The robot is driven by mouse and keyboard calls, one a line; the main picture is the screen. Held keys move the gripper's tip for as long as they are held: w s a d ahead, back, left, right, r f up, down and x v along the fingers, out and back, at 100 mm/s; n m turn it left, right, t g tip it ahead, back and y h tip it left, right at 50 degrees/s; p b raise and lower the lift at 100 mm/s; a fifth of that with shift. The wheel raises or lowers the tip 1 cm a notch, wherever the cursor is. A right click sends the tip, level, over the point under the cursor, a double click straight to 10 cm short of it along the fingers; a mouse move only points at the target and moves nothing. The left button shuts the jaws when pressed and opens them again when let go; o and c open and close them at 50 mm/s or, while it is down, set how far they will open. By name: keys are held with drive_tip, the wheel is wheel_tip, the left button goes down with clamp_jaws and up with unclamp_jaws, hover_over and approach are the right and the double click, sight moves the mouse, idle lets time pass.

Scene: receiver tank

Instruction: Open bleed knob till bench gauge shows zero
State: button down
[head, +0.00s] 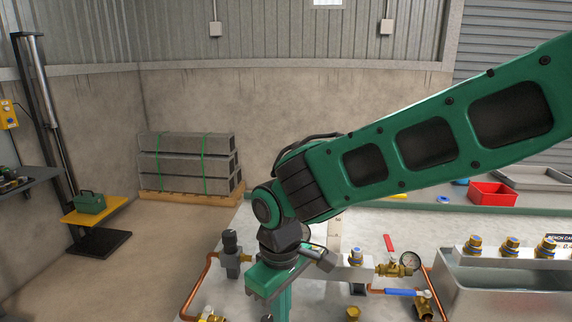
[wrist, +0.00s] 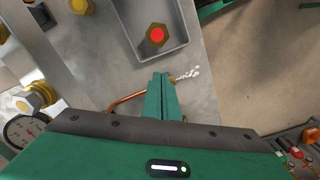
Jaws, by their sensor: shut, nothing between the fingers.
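My gripper (wrist: 160,78) is shut and empty; its green fingers lie together in the wrist view. In the head view my gripper (head: 283,302) points down over the bench, with its tips cut off by the lower edge. A small brass fitting (wrist: 173,79) shows right beside the fingertips, with a white spray (wrist: 188,75) coming out to its right. I cannot tell whether the fingers touch it, or whether it is the bleed knob. A round gauge (head: 410,262) stands on the bench pipework. A gauge also shows in the wrist view (wrist: 24,133); its reading is too small to tell.
A red lever (head: 389,243) and a blue lever (head: 400,292) are near the gauge. Several brass fittings (head: 511,245) line a white block at right. A brass hex with a red centre (wrist: 157,35) sits in a grey tray (wrist: 183,45). Copper pipe (head: 196,285) runs at left.

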drive_tip(key=shift+d, duration=0.25)
drive_tip(key=shift+r, duration=3)
drive_tip(key=shift+d, duration=0.1)
idle(4.7)
